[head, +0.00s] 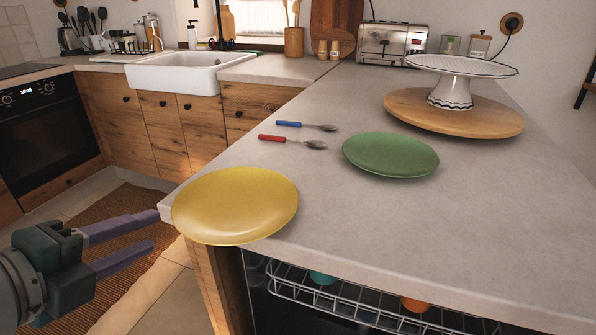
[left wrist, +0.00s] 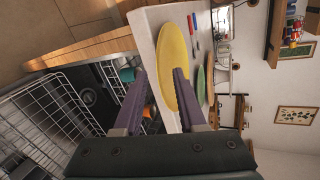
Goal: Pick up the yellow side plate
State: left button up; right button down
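The yellow side plate (head: 235,205) lies on the near left corner of the grey counter, with its front edge reaching the counter's edge. In the left wrist view the plate (left wrist: 170,50) shows beyond and between the fingers, partly hidden behind the right-hand finger. My left gripper (head: 155,230) is open and empty, just left of the plate and off the counter's edge. Its two purple fingers (left wrist: 160,72) are apart in the left wrist view. A gap shows between the fingertips and the plate in the head view. My right gripper is not in view.
A green plate (head: 390,155) lies right of the yellow one, with a red-handled spoon (head: 292,141) and a blue-handled spoon (head: 306,126) behind. A cake stand (head: 450,92) stands on a round wooden board (head: 400,108). An open dishwasher rack (head: 345,305) is below the counter.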

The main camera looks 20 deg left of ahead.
aim_at(177, 222)
pick_arm(q)
jog(key=shift+b+x, duration=0.55)
jog(key=shift+x, duration=2.45)
jog(key=shift+s+f, duration=0.1)
jog(key=shift+f, duration=0.05)
grip_shut()
